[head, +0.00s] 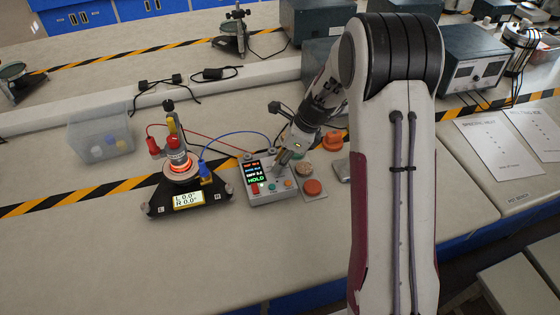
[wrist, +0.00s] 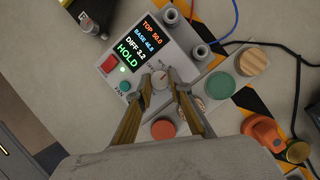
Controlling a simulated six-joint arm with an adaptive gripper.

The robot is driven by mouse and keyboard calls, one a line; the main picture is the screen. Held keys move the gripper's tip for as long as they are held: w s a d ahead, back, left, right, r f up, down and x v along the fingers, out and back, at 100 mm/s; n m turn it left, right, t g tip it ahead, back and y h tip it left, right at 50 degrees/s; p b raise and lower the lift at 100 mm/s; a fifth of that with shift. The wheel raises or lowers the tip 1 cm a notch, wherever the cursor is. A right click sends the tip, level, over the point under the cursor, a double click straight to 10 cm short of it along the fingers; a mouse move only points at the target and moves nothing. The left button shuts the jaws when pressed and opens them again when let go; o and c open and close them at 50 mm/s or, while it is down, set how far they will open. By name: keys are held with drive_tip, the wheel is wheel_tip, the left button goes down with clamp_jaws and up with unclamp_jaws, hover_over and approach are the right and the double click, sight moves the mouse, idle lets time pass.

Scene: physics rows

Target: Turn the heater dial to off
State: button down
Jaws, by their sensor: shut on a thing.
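The heater control box (head: 270,198) stands right of the glowing heater stand (head: 180,168), joined to it by red and blue leads. In the wrist view its screen (wrist: 139,40) reads TOP 50.0, BASE 46.8, DIFF 3.2 and HOLD. The pale round dial (wrist: 160,79) is on the box's face, between the fingertips of my gripper (wrist: 162,84). My gripper is shut on the dial, one finger on each side. In the head view my gripper (head: 277,170) partly hides the dial.
A red switch (wrist: 109,63) and a teal button (wrist: 125,87) sit left of the dial. Two terminal posts stand on the box's far edge. Beside the box are an orange-red disc (head: 313,187) and an orange knobbed object (head: 332,141). A clear bin (head: 100,135) stands farther left.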

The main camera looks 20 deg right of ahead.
drive_tip(key=shift+w+n+g+y, duration=0.15)
drive_tip(key=shift+n+g, duration=0.3)
drive_tip(key=shift+n, duration=0.8)
drive_tip(key=shift+w+n+g+y, duration=0.15)
drive_tip(key=shift+n+g, duration=0.3)
drive_tip(key=shift+n, duration=0.8)
drive_tip(key=shift+s, duration=0.1)
drive_tip(key=c, duration=1.8)
unclamp_jaws()
drive_tip(key=shift+c, duration=0.2)
drive_tip(key=shift+m, duration=0.3)
